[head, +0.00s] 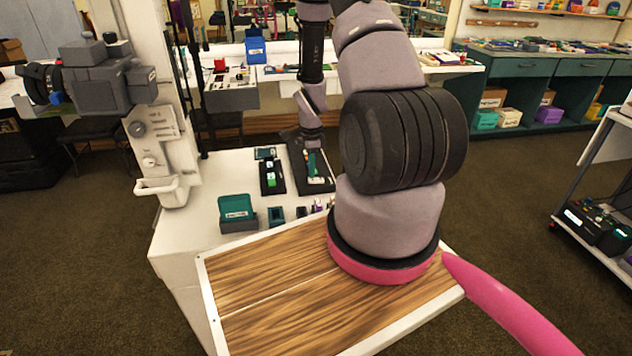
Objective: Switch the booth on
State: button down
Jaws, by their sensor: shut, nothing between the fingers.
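The booth's light control panel (152,145) is a pale plate on the white post at the left. It carries a round dial (138,129) near the top and a smaller round knob (149,162) below, with small marks too fine to read. My gripper (313,160) is small and far off at the end of my arm. It points down over a black tray (322,184) at the back of the white table, well to the right of the panel. It is shut and holds nothing. Its fingertips are hard to make out.
A grey camera-like device (95,82) sits above the panel, with a white bin (163,189) below. The white table (205,178) bears a teal box (237,212) and a small black tray (271,176). Open carpet (520,160) lies at right, beside a cart (602,225).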

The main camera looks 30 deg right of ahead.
jog(key=shift+f, duration=0.7)
dwell(0.3)
jog(key=shift+r, duration=3.55)
jog(key=shift+r, duration=0.1)
jog(key=s+a+r+n+t, duration=0.1)
jog(key=a+r+n, duration=0.15)
jog(key=r, duration=0.65)
jog(key=s+a+r+n+t, duration=0.1)
jog(key=a+r+n, duration=0.15)
jog(key=r, duration=0.65)
jog(key=s+a+r+n+t, duration=0.1)
jog(key=a+r+n+t, duration=0.15)
jog(key=r, duration=0.75)
jog(key=s+a+r+n+t+y, duration=0.1)
jog(key=s+a+r+n, duration=0.2)
jog(key=s+r+n, duration=0.2)
jog(key=s+a+r+n+t+y, duration=0.1)
jog(key=s+a+r+n, duration=0.2)
jog(key=s+r, duration=0.6)
jog(key=s+n, duration=0.1)
jog(key=s, duration=0.1)
jog(key=shift+s+r+n+t, duration=0.15)
jog(key=shift+s+n+t, duration=0.2)
